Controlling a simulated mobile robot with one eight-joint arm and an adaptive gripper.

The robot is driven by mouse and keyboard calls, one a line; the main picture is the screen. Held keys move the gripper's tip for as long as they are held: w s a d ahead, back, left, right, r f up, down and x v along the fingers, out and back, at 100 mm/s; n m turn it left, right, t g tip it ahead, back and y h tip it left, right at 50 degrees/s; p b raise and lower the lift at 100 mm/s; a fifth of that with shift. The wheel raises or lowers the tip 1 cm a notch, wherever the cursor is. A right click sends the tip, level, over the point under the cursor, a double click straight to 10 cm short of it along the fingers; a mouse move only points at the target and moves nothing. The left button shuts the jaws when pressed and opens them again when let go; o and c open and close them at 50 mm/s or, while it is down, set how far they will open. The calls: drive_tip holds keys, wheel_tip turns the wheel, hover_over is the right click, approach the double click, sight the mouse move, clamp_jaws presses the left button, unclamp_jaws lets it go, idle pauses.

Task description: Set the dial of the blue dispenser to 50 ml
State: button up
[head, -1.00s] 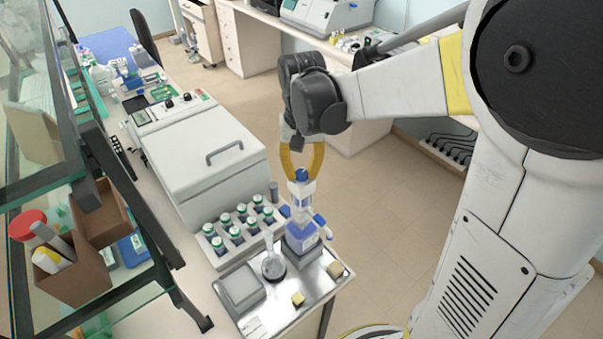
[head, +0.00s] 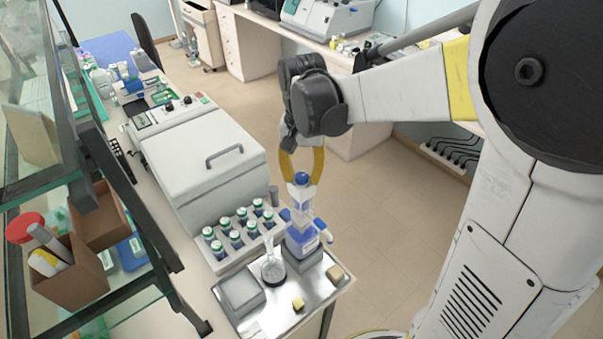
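The blue dispenser (head: 303,238) stands upright on a grey block on the metal tray, with a white and blue pump head and a round blue top (head: 301,178). Its dial and scale are too small to read. My gripper (head: 301,179) reaches down from above with its two yellow curved fingers spread apart. The fingertips are at the dispenser's blue top, one on either side in the picture. I cannot tell whether they touch it. A glass flask (head: 273,268) with a dark base stands just left of the dispenser.
The metal tray (head: 262,318) also carries a grey box (head: 241,292) and two small yellowish blocks (head: 298,303). A rack of green-capped bottles (head: 219,262) stands behind it, before a large white lidded machine (head: 196,160). Glass shelving (head: 70,190) is at left. Open floor lies right.

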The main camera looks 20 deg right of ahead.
sight(302, 176)
drive_tip(key=shift+o, duration=0.6)
wheel_tip(302, 176, up, 12)
idle(0.4)
